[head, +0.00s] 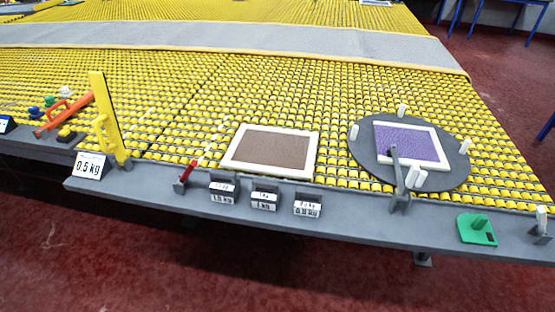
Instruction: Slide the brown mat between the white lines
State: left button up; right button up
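The brown mat (271,150) has a wide white border and lies flat on the yellow roller table in the head view, near its front edge. Two broken white lines run over the rollers to its left: a left white line (144,121) and a right white line (211,144). The mat lies to the right of both, its left edge close to the right line. Neither of my grippers is in view.
A purple mat (407,143) lies on a grey turntable (366,160) with white pegs, right of the brown mat. Labelled weights (264,199) and a red lever (185,176) stand on the grey front ledge (150,196). A yellow upright (107,118) stands at left.

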aim_at(272, 151)
jog(key=l+u, duration=1.15)
